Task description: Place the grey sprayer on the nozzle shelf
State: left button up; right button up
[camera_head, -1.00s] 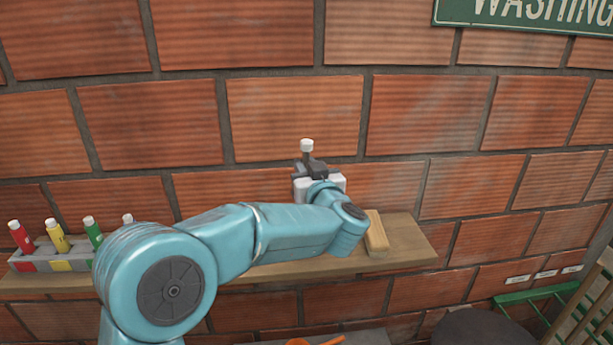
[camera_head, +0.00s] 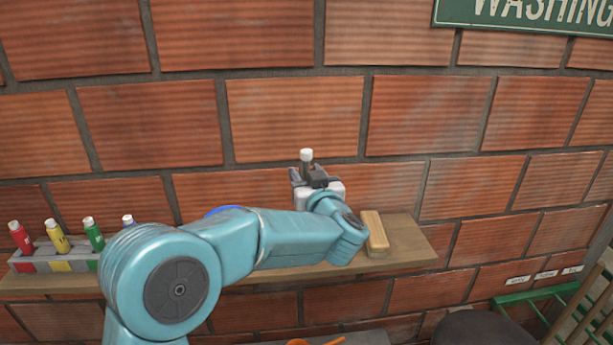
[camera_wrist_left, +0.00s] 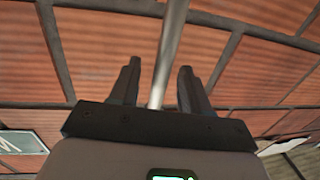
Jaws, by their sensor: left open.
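A grey shaft (camera_wrist_left: 170,50) runs between the two dark fingers of my left gripper (camera_wrist_left: 158,68) in the left wrist view, with gaps visible beside it. In the head view a white cap (camera_head: 306,155) rises just above my left gripper (camera_head: 311,176); I take it to be the top of the grey sprayer, whose lower part is hidden. The gripper is open, above the wooden shelf (camera_head: 405,240). A rack (camera_head: 42,262) on the shelf's left side holds red (camera_head: 20,237), yellow (camera_head: 57,237), green (camera_head: 93,235) and blue-marked white-capped bottles. My right gripper is out of view.
A tan block (camera_head: 375,233) stands on the shelf just right of my arm. A brick wall (camera_head: 295,120) is close behind. A blue rounded thing (camera_head: 226,210) shows partly behind my arm. The shelf's right end is bare. A green rack (camera_head: 535,294) is at lower right.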

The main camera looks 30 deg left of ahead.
pick_arm(q)
jog(key=b+v, duration=0.3)
jog(key=v, duration=0.8)
jog(key=w+d+f+m+h, duration=0.1)
jog(key=f+m+h, duration=0.1)
jog(key=f, duration=0.4)
jog(key=w+d+f+m+t+h, duration=0.1)
jog(key=w+d+f+m+h, duration=0.15)
jog(key=f, duration=0.35)
jog(key=d+f+m+h, duration=0.1)
jog(key=f+h, duration=0.2)
jog(key=f, duration=0.3)
jog(key=s+d+f+m+g+h, duration=0.1)
jog(key=s+d+f+g+h, duration=0.15)
jog(key=f, duration=0.65)
jog(key=s+d+f+m+g+h, duration=0.1)
jog(key=s+f+h, duration=0.15)
jog(key=f, duration=0.65)
jog(key=s+d+f+g+h, duration=0.2)
jog(key=s+f+g, duration=0.3)
jog(key=s, duration=0.7)
jog(key=s+d+f+g+h, duration=0.2)
jog(key=s+f+g, duration=0.2)
jog(key=s+f, duration=0.5)
jog(key=s, duration=0.3)
jog(key=shift+s+d+f+g, duration=0.15)
jog(key=shift+s+d+g, duration=0.05)
jog(key=shift+d+g, duration=0.2)
jog(key=shift+w+h, duration=0.1)
jog(key=shift+h, duration=0.15)
